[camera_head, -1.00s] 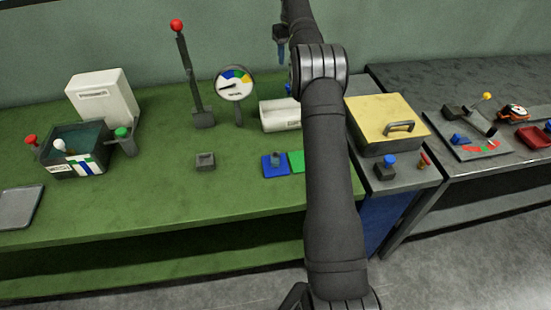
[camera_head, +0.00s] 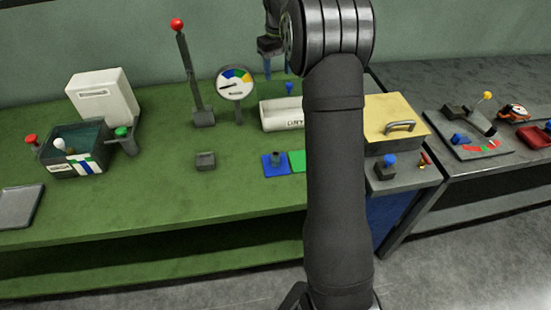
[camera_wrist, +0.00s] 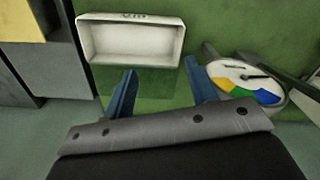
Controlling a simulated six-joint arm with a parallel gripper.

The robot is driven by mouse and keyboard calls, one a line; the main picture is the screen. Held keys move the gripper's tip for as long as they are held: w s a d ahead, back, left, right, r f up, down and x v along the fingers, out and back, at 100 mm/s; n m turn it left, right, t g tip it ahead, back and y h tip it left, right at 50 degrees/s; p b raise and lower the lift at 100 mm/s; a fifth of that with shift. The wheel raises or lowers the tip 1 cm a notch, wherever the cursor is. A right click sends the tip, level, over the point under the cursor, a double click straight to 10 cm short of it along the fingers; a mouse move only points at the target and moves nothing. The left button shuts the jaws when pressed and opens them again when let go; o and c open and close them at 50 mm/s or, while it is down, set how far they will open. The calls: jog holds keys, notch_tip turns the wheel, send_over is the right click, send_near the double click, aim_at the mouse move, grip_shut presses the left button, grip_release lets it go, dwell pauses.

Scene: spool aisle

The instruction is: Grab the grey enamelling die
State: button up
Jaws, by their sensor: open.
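Two small grey pieces could be the enamelling die, and I cannot tell which one it is. One is a small upright grey piece (camera_head: 276,157) on the blue pad (camera_head: 268,170). The other is a squat grey block (camera_head: 205,161) on the bare green bench, left of the pad. Neither shows in the wrist view. My gripper (camera_head: 277,73) is open and empty, above the back of the bench, well behind both pieces. In the wrist view its two blue fingers (camera_wrist: 160,67) are spread apart with nothing between them.
A white DRY tray (camera_head: 283,126) stands behind the pads, and a round gauge (camera_head: 234,84) and red-knobbed lever (camera_head: 190,75) stand left of it. A green pad (camera_head: 297,161) adjoins the blue one, partly hidden by my arm. The front of the green bench (camera_head: 150,205) is clear.

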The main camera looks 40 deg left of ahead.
jog(key=n, duration=0.1)
send_over(275, 153)
notch_tip(275, 153, down, 2)
notch_tip(275, 153, down, 13)
jog(key=shift+a+r, duration=0.15)
jog(key=shift+d+f, duration=0.15)
jog(key=shift+f, duration=1.2)
jog(key=shift+d+f, duration=0.1)
jog(key=shift+f, duration=1.2)
jog(key=c, duration=1.1)
jog(key=shift+o, duration=0.2)
jog(key=shift+r, duration=0.1)
